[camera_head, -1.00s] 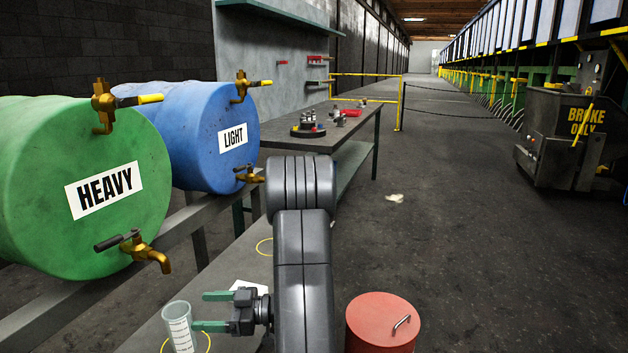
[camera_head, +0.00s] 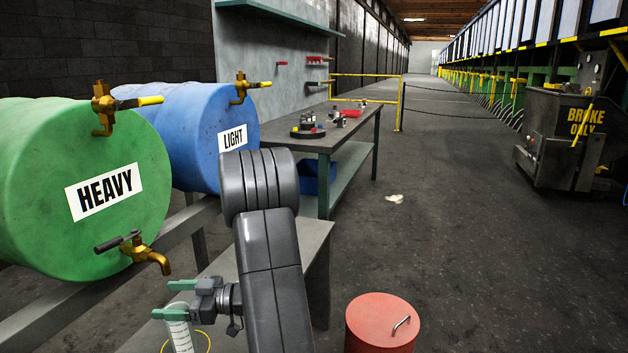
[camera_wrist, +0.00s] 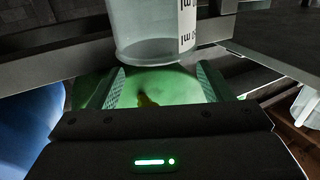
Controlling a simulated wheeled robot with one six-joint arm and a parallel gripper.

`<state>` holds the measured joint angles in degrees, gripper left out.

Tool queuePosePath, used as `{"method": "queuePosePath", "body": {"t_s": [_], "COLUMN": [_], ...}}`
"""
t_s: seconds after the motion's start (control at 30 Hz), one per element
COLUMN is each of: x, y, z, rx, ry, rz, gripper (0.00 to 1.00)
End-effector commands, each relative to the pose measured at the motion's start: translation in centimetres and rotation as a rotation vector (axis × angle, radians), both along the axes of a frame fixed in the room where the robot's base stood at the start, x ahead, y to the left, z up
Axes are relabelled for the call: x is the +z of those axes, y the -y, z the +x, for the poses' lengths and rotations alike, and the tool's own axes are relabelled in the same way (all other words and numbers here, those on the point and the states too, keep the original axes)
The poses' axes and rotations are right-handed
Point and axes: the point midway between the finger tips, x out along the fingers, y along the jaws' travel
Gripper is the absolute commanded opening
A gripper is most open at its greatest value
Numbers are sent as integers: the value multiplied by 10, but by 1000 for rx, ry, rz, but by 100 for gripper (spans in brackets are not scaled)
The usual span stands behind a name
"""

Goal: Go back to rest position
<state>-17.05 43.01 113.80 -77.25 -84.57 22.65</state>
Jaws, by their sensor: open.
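My gripper (camera_head: 176,300) is open and empty at the lower left in the head view, with green fingers pointing left. A clear measuring cup (camera_head: 181,338) with a white scale stands upright in a yellow ring (camera_head: 206,338) on the grey bench. The nearer finger overlaps the cup's top in that view. In the wrist view, the cup (camera_wrist: 150,30) shows upside down at the top, past the two spread fingers of my gripper (camera_wrist: 160,88). Nothing is held between them. I cannot tell whether a finger touches the cup.
A green drum marked HEAVY (camera_head: 80,190) and a blue drum marked LIGHT (camera_head: 185,125) lie at left, with brass taps. A red lidded bin (camera_head: 375,325) stands right of my arm. A farther table (camera_head: 330,142) carries small items.

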Motion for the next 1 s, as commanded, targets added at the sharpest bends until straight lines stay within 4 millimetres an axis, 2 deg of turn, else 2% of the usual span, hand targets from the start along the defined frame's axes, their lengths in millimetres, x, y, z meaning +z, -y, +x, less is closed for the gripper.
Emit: {"method": "queuePosePath", "body": {"t_s": [0.2,1.0], "x": [0,0], "y": [34,147], "z": [3,9], "rx": [-4,-3], "ry": [-2,0], "rz": [1,1], "gripper": [73,73]}}
